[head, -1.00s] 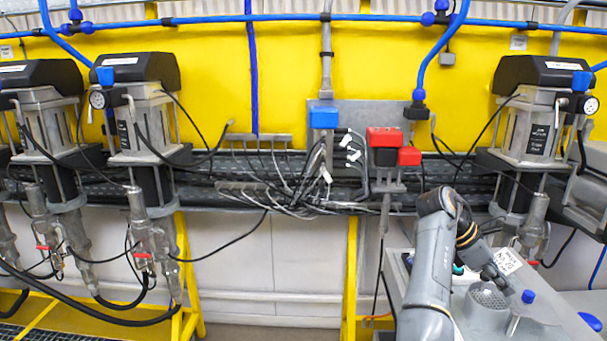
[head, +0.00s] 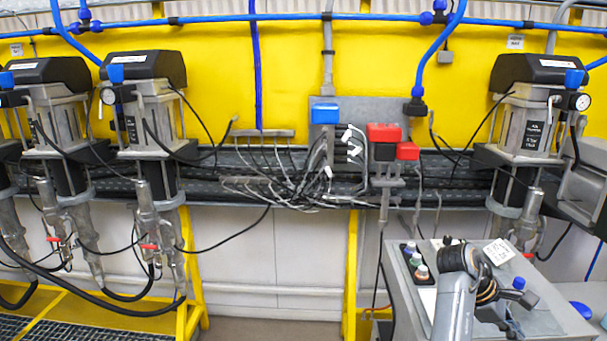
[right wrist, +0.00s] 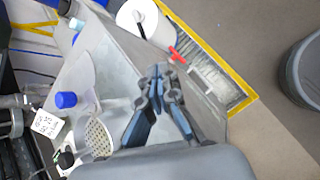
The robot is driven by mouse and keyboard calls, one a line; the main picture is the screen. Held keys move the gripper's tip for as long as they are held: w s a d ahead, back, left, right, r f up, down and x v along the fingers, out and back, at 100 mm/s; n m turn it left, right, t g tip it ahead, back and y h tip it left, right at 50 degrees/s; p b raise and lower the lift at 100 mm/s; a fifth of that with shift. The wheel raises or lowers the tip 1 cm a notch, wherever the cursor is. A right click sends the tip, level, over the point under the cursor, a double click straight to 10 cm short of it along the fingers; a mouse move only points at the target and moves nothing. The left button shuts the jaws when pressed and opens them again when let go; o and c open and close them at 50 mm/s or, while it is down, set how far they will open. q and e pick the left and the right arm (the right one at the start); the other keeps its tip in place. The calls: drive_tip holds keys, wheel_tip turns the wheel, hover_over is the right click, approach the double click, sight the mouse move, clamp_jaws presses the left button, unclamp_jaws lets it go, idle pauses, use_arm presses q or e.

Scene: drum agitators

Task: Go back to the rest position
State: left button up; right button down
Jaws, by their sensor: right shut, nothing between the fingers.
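My right arm (head: 460,285) reaches in from the bottom of the head view, in front of the grey cart. My right gripper (right wrist: 163,78) shows in the right wrist view with its dark fingers together and nothing between them. It is over the grey cart top (right wrist: 115,75), near its edge; I cannot tell how high above it. In the head view its fingertips are not clear. My left arm and left gripper are not in view.
The grey cart (head: 385,262) carries several small bottles (head: 422,271), a white label (head: 498,252) and a blue-capped item (head: 519,283). Drum agitators (head: 145,105) stand at left and right (head: 530,125). A bin (right wrist: 305,75) stands on the floor beyond the cart.

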drive_tip(key=s+a+f+m+t+y, duration=0.1)
drive_tip(key=s+a+f+m+t, duration=0.15)
drive_tip(key=s+f, duration=0.4)
drive_tip(key=s+a+f+m+t, duration=0.25)
drive_tip(key=s+f, duration=0.25)
drive_tip(key=f, duration=0.3)
drive_tip(key=s+a+f+m+y, duration=0.2)
drive_tip(key=s+a+m+y, duration=0.35)
drive_tip(key=s+a, duration=1.15)
wheel_tip(320, 180, down, 28)
drive_tip(key=s+f+n+g+y+b, duration=0.1)
drive_tip(key=n+y+b, duration=0.1)
drive_tip(key=b, duration=0.1)
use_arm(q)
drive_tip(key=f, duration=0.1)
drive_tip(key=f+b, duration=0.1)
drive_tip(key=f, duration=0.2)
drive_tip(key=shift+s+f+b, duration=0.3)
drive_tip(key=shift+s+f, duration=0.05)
use_arm(e)
drive_tip(key=s+d+f+g, duration=0.1)
drive_tip(key=s+d+f, duration=0.1)
drive_tip(key=s+f, duration=1.5)
drive_tip(key=shift+d+f, duration=0.25)
drive_tip(key=shift+f, duration=0.35)
